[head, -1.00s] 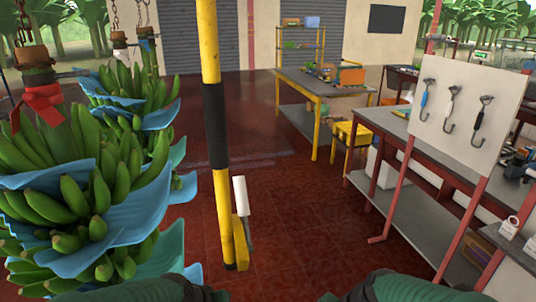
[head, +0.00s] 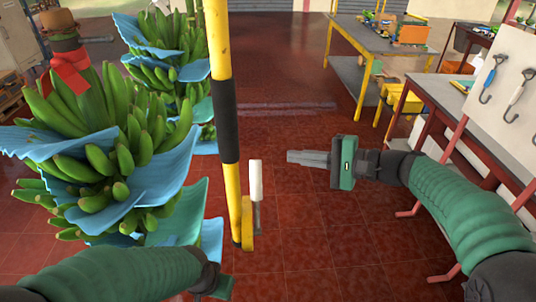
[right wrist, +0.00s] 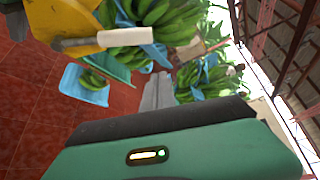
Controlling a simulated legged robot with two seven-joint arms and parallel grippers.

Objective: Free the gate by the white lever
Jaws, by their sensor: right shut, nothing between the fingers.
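The gate is a yellow post with a black band (head: 228,115), upright in the middle of the head view. The white lever (head: 256,180) stands upright on a yellow bracket (head: 248,225) at the post's lower right side. My right gripper (head: 291,157) is shut and empty, a little to the right of the lever's top and apart from it in the picture. In the right wrist view the lever (right wrist: 125,36) and its yellow bracket (right wrist: 75,25) show at the upper left, beyond the fingers (right wrist: 157,92). My left arm shows at the lower left; its fingers are hidden or out of frame.
Banana bunches with blue sheets (head: 105,150) hang just left of the post, one with a red ribbon (head: 70,68). A yellow-legged table (head: 375,40) stands behind. A hook board (head: 500,75) is at right. Open red floor (head: 310,245) lies between.

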